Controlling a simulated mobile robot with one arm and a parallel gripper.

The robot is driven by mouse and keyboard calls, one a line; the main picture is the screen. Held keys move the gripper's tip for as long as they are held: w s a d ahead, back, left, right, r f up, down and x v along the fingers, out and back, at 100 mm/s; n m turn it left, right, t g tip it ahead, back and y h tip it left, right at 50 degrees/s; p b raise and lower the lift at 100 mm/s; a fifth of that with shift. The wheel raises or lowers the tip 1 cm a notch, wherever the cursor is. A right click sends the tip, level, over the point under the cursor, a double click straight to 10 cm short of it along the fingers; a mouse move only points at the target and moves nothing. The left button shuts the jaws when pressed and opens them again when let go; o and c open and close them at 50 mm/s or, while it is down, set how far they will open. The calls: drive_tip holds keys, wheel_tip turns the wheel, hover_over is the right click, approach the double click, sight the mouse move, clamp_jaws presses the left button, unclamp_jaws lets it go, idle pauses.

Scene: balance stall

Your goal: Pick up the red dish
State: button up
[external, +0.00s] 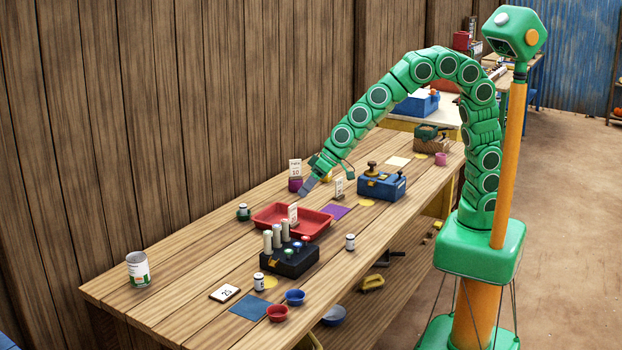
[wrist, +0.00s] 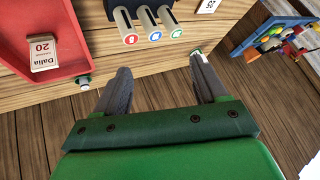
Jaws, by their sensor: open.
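A small round red dish (external: 277,313) sits near the front edge of the wooden table, beside a small blue dish (external: 295,297). I cannot make out the red dish in the wrist view. My gripper (external: 307,188) is in the air over the far part of the table, well behind the red dish and near the red tray. In the wrist view my gripper (wrist: 162,88) has its fingers spread, with nothing between them.
A red tray (external: 262,219) with a card, a black block (external: 289,262) with upright pale cylinders, and small jars stand between my gripper and the dish. A blue square (external: 249,307) lies left of the dish. A can (external: 138,270) stands at the left end.

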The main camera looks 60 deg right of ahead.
drive_tip(key=a+f+t, duration=0.2)
drive_tip(key=a+f, duration=0.2)
drive_tip(key=a, duration=0.8)
drive_tip(key=t, duration=0.5)
approach(269, 312)
drive_tip(key=shift+r+h, duration=0.15)
drive_tip(key=shift+h, duration=0.15)
drive_tip(key=shift+w+a+f, duration=0.15)
drive_tip(key=shift+w+f, duration=0.3)
drive_tip(key=shift+w, duration=0.1)
drive_tip(key=shift+n, duration=0.3)
drive_tip(key=shift+x, duration=3.15)
drive_tip(key=shift+a, duration=0.15)
drive_tip(key=c, duration=0.8)
